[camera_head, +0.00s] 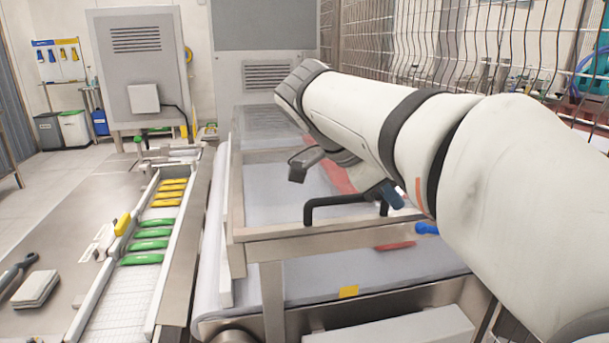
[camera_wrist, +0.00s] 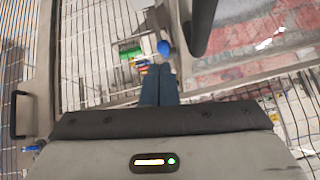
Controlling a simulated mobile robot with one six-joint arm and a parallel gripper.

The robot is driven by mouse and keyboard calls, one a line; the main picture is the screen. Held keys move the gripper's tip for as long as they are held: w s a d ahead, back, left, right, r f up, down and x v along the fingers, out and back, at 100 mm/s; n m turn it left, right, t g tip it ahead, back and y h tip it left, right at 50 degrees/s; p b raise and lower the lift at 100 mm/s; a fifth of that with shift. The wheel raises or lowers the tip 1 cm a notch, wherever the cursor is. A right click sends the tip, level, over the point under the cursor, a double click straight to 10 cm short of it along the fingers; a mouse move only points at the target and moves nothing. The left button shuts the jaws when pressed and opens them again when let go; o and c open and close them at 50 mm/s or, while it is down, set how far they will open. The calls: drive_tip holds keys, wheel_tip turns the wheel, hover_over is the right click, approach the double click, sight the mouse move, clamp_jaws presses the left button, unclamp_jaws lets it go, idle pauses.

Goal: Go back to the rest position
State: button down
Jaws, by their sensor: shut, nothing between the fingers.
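My gripper (camera_wrist: 159,72) shows in the middle of the wrist view, its two dark fingers together and holding nothing. Its grey body with a small lit display fills the bottom of that view. In the head view my white arm reaches in from the right over the machine and largely hides its own far end. The gripper cannot be made out clearly there. Below the fingers in the wrist view are wire mesh and a metal frame.
A steel-framed machine (camera_head: 258,248) with a black handle (camera_head: 345,203) and blue knob (camera_head: 427,229) stands beneath my arm. A wire fence (camera_head: 480,45) runs behind it. A rack (camera_head: 165,225) with green and yellow packs lies left. Floor (camera_head: 45,180) is clear far left.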

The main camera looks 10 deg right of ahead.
drive_tip(key=s+a+f+n+t+y+p, duration=0.1)
drive_tip(key=s+a+f+n+y+p, duration=0.3)
drive_tip(key=f+n, duration=0.3)
drive_tip(key=s+a+f+n+t+y+p, duration=0.1)
drive_tip(key=s+a+f+n+y+p, duration=0.3)
drive_tip(key=n, duration=0.8)
wheel_tip(320, 180, down, 3)
drive_tip(key=shift+s+r+n+p, duration=0.1)
drive_tip(key=shift+s+n+p, duration=0.3)
drive_tip(key=shift+p, duration=0.35)
drive_tip(key=shift+a, duration=0.1)
